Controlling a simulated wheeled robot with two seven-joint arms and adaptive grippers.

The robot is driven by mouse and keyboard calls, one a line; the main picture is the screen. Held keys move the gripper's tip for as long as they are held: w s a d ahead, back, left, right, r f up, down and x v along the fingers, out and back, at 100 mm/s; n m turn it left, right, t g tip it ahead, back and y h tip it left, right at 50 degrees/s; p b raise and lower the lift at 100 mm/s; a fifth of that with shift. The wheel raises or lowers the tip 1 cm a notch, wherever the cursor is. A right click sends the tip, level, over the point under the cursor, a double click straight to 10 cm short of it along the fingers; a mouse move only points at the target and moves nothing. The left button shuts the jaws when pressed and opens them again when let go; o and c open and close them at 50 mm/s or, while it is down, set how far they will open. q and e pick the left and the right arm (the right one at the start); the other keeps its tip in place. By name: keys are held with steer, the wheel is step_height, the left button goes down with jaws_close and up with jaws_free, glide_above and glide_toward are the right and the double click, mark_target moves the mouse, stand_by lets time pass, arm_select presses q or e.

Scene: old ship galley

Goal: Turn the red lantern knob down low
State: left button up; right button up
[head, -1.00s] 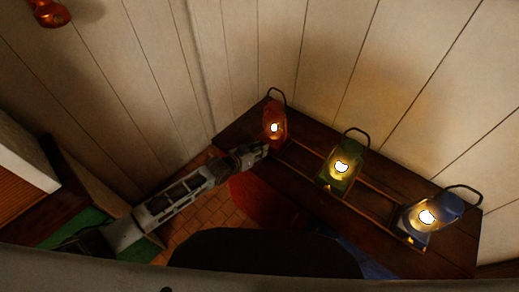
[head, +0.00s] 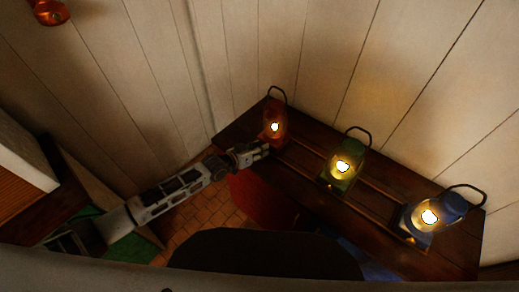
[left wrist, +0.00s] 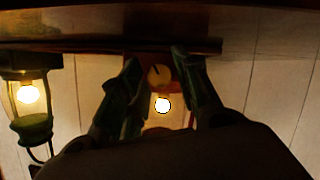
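The red lantern (head: 274,112) stands lit at the far left end of the dark wooden bench. My left gripper (head: 267,150) is just in front of its base in the head view. In the left wrist view, which is upside down, the lantern's round brass knob (left wrist: 159,76) with a dark pointer line lies between the two fingers of my left gripper (left wrist: 156,62). The fingers are spread with a gap on each side of the knob. The lantern's lit glass (left wrist: 163,104) shows beyond; its lower part of the picture is hidden by my gripper. My right gripper is out of view.
A lit green lantern (head: 342,168) and a lit blue lantern (head: 430,216) stand on the same bench (head: 455,250) to the right. A plank wall (head: 350,60) rises behind. A dark red round thing (head: 262,200) is below the bench's front edge.

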arm_select(q)
steer(key=shift+o, duration=0.8)
steer(key=shift+r, duration=0.1)
steer(key=shift+v, duration=0.8)
steer(key=v, duration=1)
steer(key=shift+s+a, duration=0.1)
steer(key=shift+s, duration=0.05)
